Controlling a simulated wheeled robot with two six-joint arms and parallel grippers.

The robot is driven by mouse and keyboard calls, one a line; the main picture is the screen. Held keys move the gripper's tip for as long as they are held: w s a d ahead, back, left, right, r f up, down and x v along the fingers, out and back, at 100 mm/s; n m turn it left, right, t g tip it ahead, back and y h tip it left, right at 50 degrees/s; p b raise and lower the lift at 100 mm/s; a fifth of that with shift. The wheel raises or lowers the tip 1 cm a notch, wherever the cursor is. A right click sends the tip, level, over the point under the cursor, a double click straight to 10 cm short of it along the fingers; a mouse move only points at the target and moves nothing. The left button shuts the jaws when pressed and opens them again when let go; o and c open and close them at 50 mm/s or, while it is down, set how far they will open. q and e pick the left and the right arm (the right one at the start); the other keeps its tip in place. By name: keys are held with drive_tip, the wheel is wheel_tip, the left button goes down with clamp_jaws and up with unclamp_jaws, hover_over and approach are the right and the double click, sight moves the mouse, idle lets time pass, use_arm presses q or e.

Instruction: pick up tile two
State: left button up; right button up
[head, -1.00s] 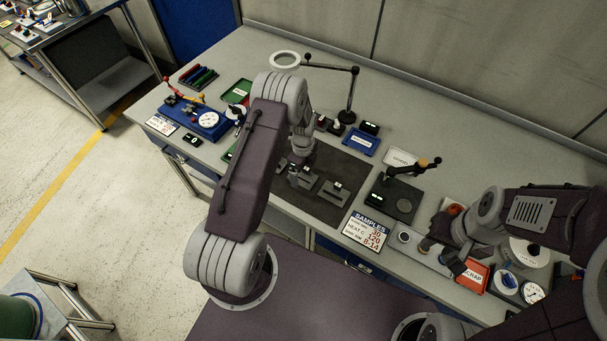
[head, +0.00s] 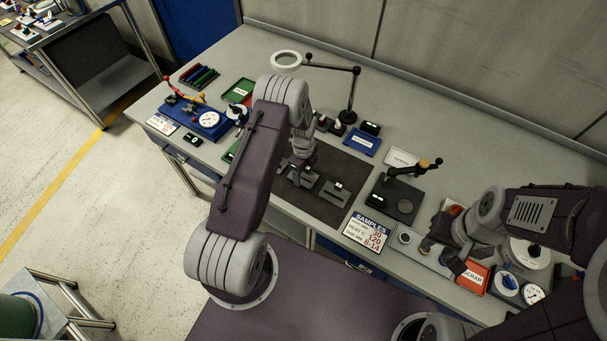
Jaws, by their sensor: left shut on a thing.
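My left gripper (head: 301,163) is over the dark mat (head: 322,208), just above the left one of two grey blocks (head: 303,180). It is shut on a small dark piece, apparently a tile; my arm hides most of it and I cannot read a number on it. The second grey block (head: 333,194) stands to the right on the mat, with a small pale mark on top. My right gripper (head: 443,256) hangs near the bench's front edge by the red scrap tray; its jaws are too small and dark to judge.
A blue tray (head: 361,142) and a magnifier lamp (head: 352,95) stand behind the mat. To its right are a black instrument with a lever (head: 398,198) and a samples sign (head: 367,231). The red scrap tray (head: 473,278) is at the front right. The bench's back strip is clear.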

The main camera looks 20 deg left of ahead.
sight(307, 177)
use_arm(q)
drive_tip(key=r+b, duration=0.1)
drive_tip(key=r, duration=0.1)
drive_tip(key=d+r, duration=0.1)
drive_tip(key=r, duration=0.1)
drive_tip(key=shift+w+d+b, duration=0.15)
drive_tip(key=shift+b, duration=0.2)
drive_tip(key=w+d+r, duration=0.1)
drive_tip(key=d+r, duration=0.8)
drive_tip(key=d, duration=0.1)
drive_tip(key=shift+d+r, duration=0.15)
drive_tip(key=shift+r, duration=0.1)
